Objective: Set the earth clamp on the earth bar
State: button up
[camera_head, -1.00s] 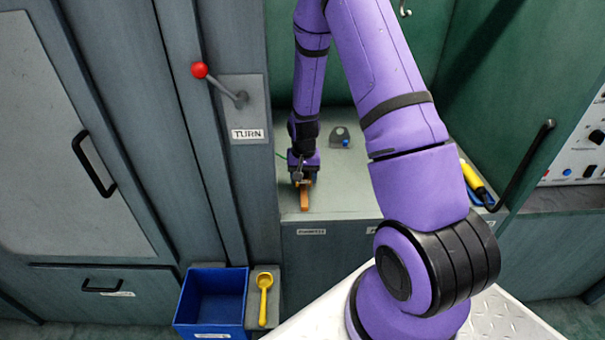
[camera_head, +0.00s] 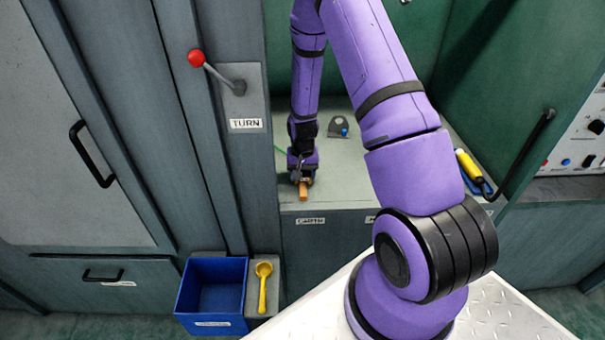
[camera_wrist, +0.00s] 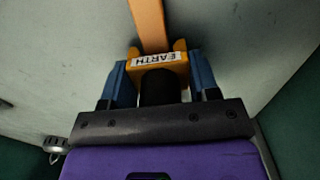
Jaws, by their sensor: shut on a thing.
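The earth clamp (camera_wrist: 172,68) is a yellow forked piece with a white EARTH label and a black grip. My gripper (camera_wrist: 160,84) is shut on its black grip, with a blue finger on each side. The earth bar (camera_wrist: 148,22) is a copper-orange strip running up from the clamp's fork in the wrist view. It lines up between the two prongs; I cannot tell how deep it sits or whether they touch. In the head view, my gripper (camera_head: 302,176) is low over the bench front, right behind the bar (camera_head: 303,193). The clamp is mostly hidden there.
The grey bench (camera_head: 345,190) carries a dark bracket with a blue knob (camera_head: 339,127) behind my gripper. A red-knobbed lever (camera_head: 215,72) is on the left panel. A blue bin (camera_head: 212,318) and yellow scoop (camera_head: 263,285) stand below. A yellow-handled tool (camera_head: 470,168) lies at right.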

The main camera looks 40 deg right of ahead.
jog(key=shift+f, duration=0.35)
dwell(0.5)
jog(key=o, duration=1.1)
notch_tip(320, 180, up, 11)
jog(key=shift+f, duration=0.1)
jog(key=shift+s, duration=0.15)
